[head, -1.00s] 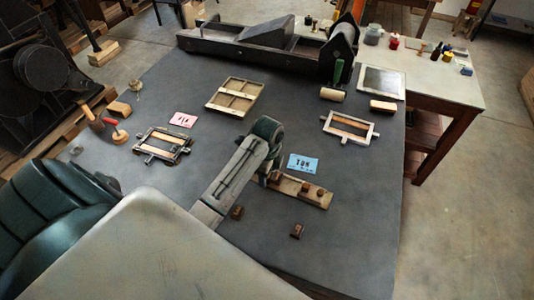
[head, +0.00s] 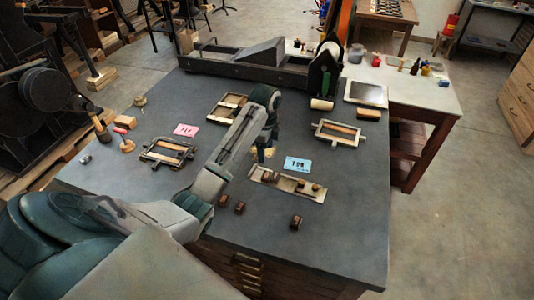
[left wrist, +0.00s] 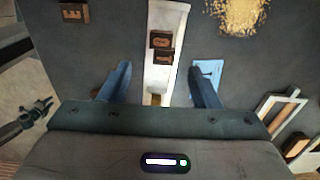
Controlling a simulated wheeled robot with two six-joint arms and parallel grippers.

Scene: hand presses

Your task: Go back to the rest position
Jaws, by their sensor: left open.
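My left gripper (head: 264,142) hangs downward above the dark tabletop, beyond the left end of a pale wooden strip (head: 270,180). In the left wrist view its two fingers stand wide apart with nothing between them (left wrist: 160,88). The strip also shows in that view (left wrist: 180,20), with small dark letter blocks (left wrist: 162,38) on it. A blue card (head: 297,164) lies behind the strip and is partly hidden by a finger in the left wrist view. My right gripper is in neither view.
Loose blocks (head: 296,222) lie in front of the strip. Framed formes stand left (head: 167,152) and right (head: 340,132), with a pink card (head: 186,130) by the left one. A golden pile (left wrist: 238,15) lies on the table. A long press bed (head: 220,63) spans the back. The right front tabletop is clear.

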